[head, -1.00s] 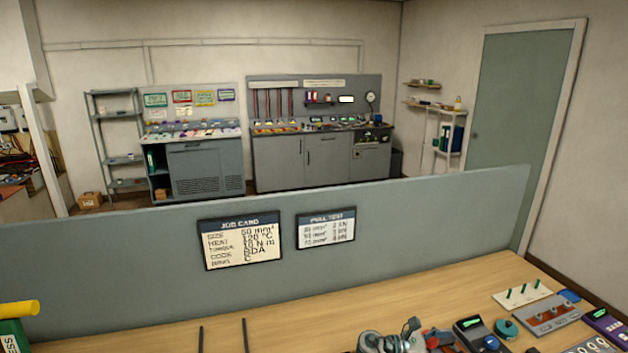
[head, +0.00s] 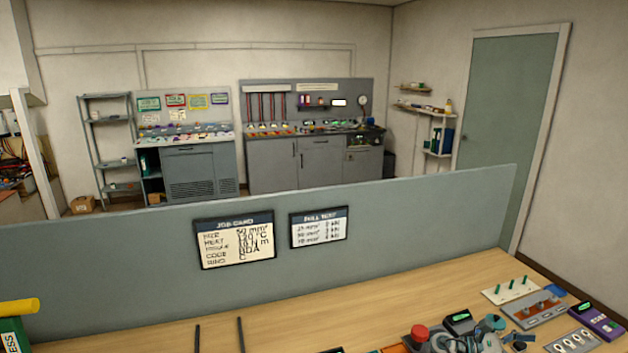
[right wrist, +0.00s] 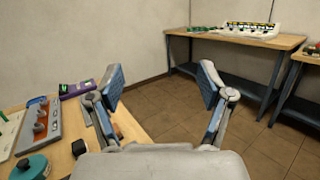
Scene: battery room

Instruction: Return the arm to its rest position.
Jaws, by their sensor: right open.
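My right gripper (right wrist: 161,77) is open and empty in the right wrist view. Its two blue-padded fingers are spread, with only floor and a far bench behind the gap. In the head view, parts of my right arm (head: 453,343) show at the bottom edge over the workbench, among the devices there; the fingers are hard to make out. My left gripper is in neither view.
The wooden workbench (head: 250,335) carries a red button (head: 419,332), a grey block (head: 540,310) and a purple meter (head: 597,321) at right. A grey partition (head: 120,260) stands behind it. Another bench (right wrist: 240,39) stands across open floor (right wrist: 170,110).

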